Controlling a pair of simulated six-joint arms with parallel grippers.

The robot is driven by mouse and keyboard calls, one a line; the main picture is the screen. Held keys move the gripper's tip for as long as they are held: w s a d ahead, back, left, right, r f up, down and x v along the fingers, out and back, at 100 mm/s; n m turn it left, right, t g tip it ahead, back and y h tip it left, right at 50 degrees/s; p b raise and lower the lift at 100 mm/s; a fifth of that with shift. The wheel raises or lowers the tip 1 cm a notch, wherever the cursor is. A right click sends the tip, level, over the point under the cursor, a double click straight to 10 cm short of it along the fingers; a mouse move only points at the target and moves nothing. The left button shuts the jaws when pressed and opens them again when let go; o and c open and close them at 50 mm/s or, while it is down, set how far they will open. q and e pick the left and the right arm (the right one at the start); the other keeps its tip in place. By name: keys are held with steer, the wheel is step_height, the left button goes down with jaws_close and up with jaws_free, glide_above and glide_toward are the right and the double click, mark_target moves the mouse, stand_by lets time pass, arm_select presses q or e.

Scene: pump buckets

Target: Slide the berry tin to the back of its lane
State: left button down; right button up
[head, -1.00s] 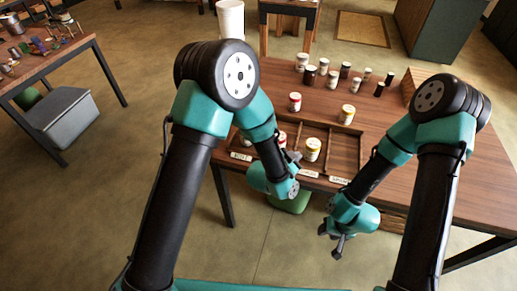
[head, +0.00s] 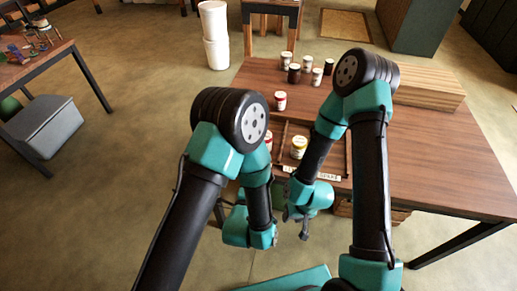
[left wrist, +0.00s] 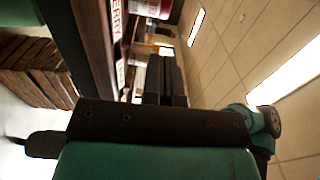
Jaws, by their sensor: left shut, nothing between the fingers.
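A red-lidded tin in the lane tray is mostly hidden behind my left arm in the head view (head: 268,141). In the left wrist view, a red-and-white tin (left wrist: 150,8) stands just behind a front label (left wrist: 117,15) ending in "ERRY". The wooden lane tray (head: 348,160) lies at the table's front edge. My left gripper (left wrist: 166,78) is shut and empty, low in front of the tray and apart from the tin. My right gripper (head: 297,224) is in front of the tray too, apart from any tin; its finger opening is unclear.
A yellow-lidded tin (head: 299,147) stands in a lane to the right of the red one. Another red tin (head: 280,100) stands behind the tray, with several tins farther back. A wooden block (head: 430,90) is at the back right. The table's right side is clear.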

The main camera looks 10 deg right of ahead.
arm_select(q)
steer(key=x, duration=1.4)
